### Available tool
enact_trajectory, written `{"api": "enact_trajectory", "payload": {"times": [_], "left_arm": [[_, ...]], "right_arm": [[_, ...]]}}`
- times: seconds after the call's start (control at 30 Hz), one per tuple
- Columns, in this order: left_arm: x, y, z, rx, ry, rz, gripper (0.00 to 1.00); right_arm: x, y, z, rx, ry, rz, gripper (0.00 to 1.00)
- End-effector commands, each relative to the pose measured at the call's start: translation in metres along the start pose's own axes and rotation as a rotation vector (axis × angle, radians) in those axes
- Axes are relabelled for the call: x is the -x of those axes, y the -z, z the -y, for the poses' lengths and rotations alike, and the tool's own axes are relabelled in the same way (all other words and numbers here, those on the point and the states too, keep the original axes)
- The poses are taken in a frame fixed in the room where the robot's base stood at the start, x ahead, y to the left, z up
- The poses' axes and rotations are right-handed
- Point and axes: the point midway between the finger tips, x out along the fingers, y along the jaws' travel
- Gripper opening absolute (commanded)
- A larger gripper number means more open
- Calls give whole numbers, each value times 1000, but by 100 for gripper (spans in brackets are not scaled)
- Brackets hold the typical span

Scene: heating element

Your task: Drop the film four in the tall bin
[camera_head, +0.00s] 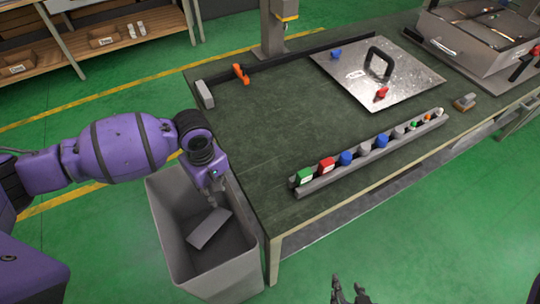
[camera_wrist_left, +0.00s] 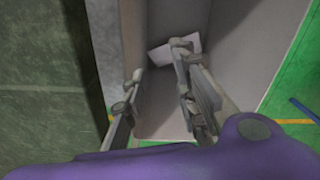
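The tall bin (camera_head: 162,215) is a grey, open-topped bin standing on the floor at the table's left end. A flat grey rectangular piece (camera_head: 210,229), which looks like the film, is inside it, tilted; I cannot tell whether it rests on the bottom. In the left wrist view the piece (camera_wrist_left: 160,54) shows pale beyond my fingertips, partly hidden by one finger. My left gripper (camera_head: 212,196) is over the bin, pointing down, its fingers (camera_wrist_left: 158,88) apart with nothing between them. My right gripper (camera_head: 350,290) is at the bottom edge, fingers apart and empty.
The green-topped table (camera_head: 270,130) holds a rack (camera_head: 375,158) with several coloured items, a metal plate (camera_head: 350,75) with a black handle, and an orange clamp-like item (camera_head: 241,73). A shelf (camera_head: 100,45) stands at the back left. Green floor lies clear around the bin.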

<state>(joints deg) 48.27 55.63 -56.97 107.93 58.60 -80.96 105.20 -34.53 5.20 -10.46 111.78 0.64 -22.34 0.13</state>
Motion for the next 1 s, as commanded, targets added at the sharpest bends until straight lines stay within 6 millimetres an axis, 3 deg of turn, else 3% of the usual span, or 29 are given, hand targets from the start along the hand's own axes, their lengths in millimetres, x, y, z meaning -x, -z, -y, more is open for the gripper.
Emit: {"api": "enact_trajectory", "payload": {"times": [0.3,0.5,1.0], "left_arm": [[68,1,0,0,-2,-3,27],[95,0,0,-1,-1,-2,27],[102,0,0,0,0,-1,27]], "right_arm": [[-1,2,1,-2,1,-3,40],[-1,2,1,-2,1,-3,40],[-1,2,1,-2,2,-3,40]]}}
